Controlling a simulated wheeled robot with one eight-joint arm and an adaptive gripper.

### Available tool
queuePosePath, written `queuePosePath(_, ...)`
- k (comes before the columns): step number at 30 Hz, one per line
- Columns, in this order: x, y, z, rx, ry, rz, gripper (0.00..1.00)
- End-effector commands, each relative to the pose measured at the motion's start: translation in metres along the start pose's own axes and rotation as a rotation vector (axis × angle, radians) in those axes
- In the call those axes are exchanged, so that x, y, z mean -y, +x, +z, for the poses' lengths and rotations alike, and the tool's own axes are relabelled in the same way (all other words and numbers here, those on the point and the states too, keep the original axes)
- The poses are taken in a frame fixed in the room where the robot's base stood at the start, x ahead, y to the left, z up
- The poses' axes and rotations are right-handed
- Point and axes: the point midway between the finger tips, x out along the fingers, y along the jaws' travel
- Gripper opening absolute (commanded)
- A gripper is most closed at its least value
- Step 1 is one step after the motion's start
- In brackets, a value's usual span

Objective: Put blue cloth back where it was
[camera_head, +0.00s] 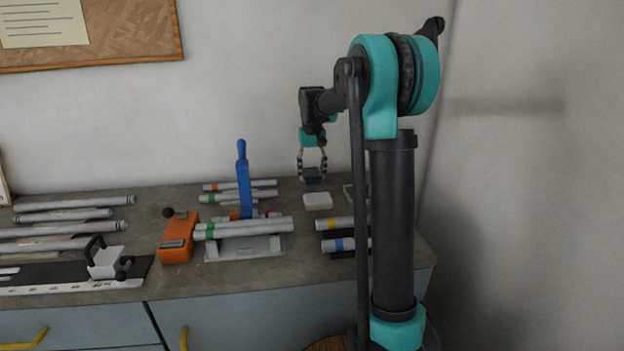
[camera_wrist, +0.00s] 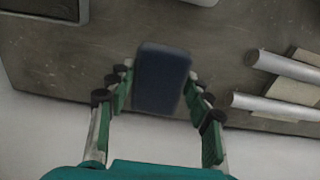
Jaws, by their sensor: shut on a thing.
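The blue cloth (camera_wrist: 162,80) shows in the wrist view as a dark blue, folded, rounded rectangle between my fingertips. In the head view the cloth (camera_head: 313,180) is a small dark patch under the fingers. My gripper (camera_head: 312,168) points down near the back edge of the workbench and is shut on the cloth. The wrist view shows the gripper (camera_wrist: 160,88) with a finger on each side of it. The cloth seems to be held above the bench top, but the exact gap is hard to tell.
A white block (camera_head: 317,201) lies just in front of the cloth. Banded tubes (camera_head: 343,223) lie to the right. The wall is close behind.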

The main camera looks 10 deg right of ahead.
Motion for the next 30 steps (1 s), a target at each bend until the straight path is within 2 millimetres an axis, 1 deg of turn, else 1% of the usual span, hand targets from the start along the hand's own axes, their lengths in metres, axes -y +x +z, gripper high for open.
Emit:
queuePosePath(3, 0.000, 0.017, 0.000, 0.000, 0.000, 0.000, 0.24)
queuePosePath(5, 0.000, 0.023, 0.000, 0.000, 0.000, 0.000, 0.24)
queuePosePath(16, 0.000, 0.027, 0.000, 0.000, 0.000, 0.000, 0.24)
queuePosePath(17, 0.000, 0.026, 0.000, 0.000, 0.000, 0.000, 0.54)
queuePosePath(21, 0.000, 0.026, 0.000, 0.000, 0.000, 0.000, 0.71)
queuePosePath(30, 0.000, 0.025, 0.000, 0.000, 0.000, 0.000, 0.71)
